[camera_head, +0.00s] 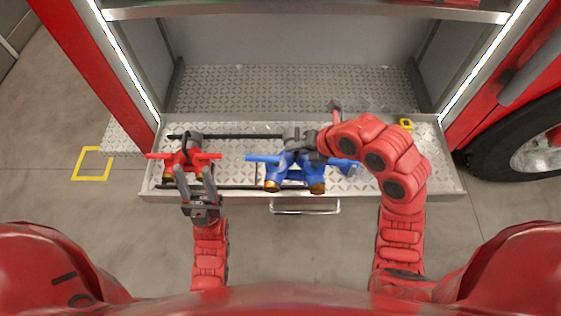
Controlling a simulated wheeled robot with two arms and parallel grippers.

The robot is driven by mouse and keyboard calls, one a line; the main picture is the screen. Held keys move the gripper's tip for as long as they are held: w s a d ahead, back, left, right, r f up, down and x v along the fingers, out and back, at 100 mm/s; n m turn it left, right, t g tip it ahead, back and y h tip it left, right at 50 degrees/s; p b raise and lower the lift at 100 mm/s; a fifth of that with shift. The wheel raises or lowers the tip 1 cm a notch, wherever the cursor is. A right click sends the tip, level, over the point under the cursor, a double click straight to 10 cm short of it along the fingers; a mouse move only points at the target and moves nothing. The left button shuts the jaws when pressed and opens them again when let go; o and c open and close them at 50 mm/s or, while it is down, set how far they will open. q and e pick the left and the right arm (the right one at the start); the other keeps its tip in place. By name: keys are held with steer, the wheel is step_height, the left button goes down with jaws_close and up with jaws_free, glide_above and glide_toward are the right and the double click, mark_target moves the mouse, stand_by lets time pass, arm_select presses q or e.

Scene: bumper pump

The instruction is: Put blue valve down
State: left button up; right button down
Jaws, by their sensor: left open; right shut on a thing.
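The blue valve (283,166) is in the middle of the open drawer, with blue handles to each side and brass-coloured outlets towards me. My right gripper (309,146) is shut on it from the right, and its fingers are partly hidden by the wrist. I cannot tell whether the valve touches the drawer floor. A red valve (178,158) sits at the left of the drawer. My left gripper (194,183) is open at the near side of the red valve, with its fingers pointing towards it.
The drawer (226,152) has a patterned metal floor, dark dividing bars and a front handle (305,209). A small yellow item (406,124) lies at its right. Red cabinet sides and a wheel (530,140) flank the drawer. The drawer floor between the valves is mostly free.

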mark_target(289, 172)
steer(key=s+f, duration=0.6)
steer(key=f, duration=0.5)
steer(key=shift+n, duration=0.3)
steer(key=w+b, duration=0.1)
steer(key=b, duration=0.3)
steer(key=w+a+b, duration=0.1)
steer(key=w+b, duration=0.1)
steer(key=b, duration=0.2)
steer(key=w+f+b, duration=0.1)
steer(key=w+b, duration=0.1)
steer(key=b, duration=0.2)
steer(key=shift+w+a, duration=0.15)
steer(key=shift+a, duration=0.1)
steer(key=shift+w+b, duration=0.15)
steer(key=shift+b, duration=0.6)
steer(key=w+a+f, duration=0.2)
steer(key=w+f, duration=0.2)
steer(key=w, duration=0.6)
steer(key=shift+a, duration=0.4)
steer(key=c, duration=0.8)
jaws_free()
steer(key=shift+f, duration=0.1)
steer(key=shift+c, duration=0.2)
